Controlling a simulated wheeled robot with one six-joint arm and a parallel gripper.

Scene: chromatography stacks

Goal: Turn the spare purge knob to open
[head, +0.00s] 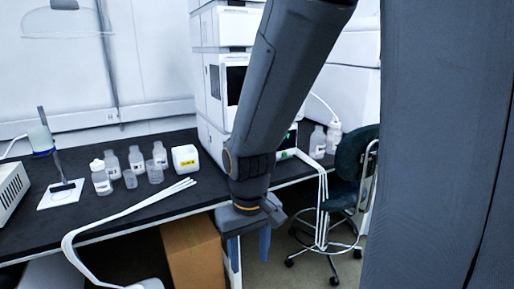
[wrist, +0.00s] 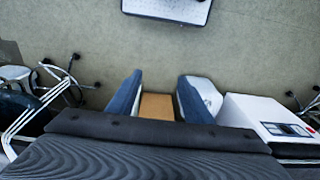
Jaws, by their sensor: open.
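My gripper (head: 250,250) hangs at the end of my arm in front of the bench edge, pointing down. In the wrist view its two blue fingers (wrist: 160,88) stand apart with nothing held between them. The white chromatography stack (head: 208,80) stands on the black bench behind my arm, which hides much of its front. I cannot make out a purge knob in either view.
A cardboard box (head: 193,252) sits below. A dark chair (head: 352,165) is at right. Grey floor (wrist: 225,60) is open below.

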